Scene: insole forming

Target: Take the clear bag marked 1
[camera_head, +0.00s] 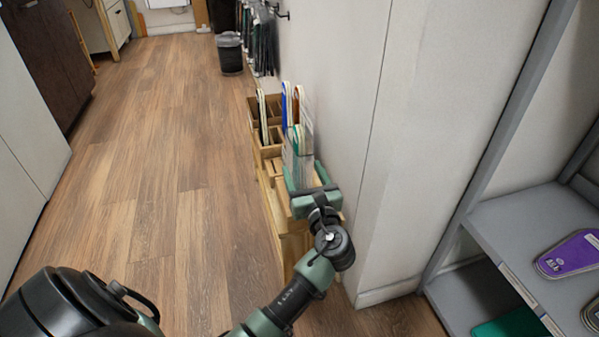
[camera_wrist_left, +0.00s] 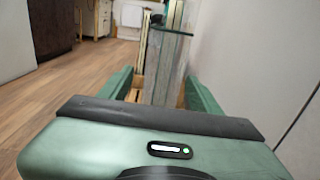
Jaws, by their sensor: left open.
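A clear bag (camera_head: 299,146) stands upright in a wooden rack (camera_head: 267,152) against the wall. It also shows in the left wrist view (camera_wrist_left: 166,62), standing between my fingers. No number can be read on it. My left gripper (camera_head: 305,178) is open at the near end of the rack, with one finger on each side of the bag. It shows from behind in the left wrist view (camera_wrist_left: 162,88). I cannot tell whether the fingers touch the bag. The bag's lower part is hidden. My right gripper is not in view.
More upright items, one with a blue edge (camera_head: 286,105), stand farther back in the rack. The wall (camera_head: 345,90) is close on the right. A grey shelf (camera_head: 520,213) holds a purple insole-shaped item (camera_head: 572,254). A bin (camera_head: 230,55) stands farther back. The wooden floor (camera_head: 170,160) on the left is clear.

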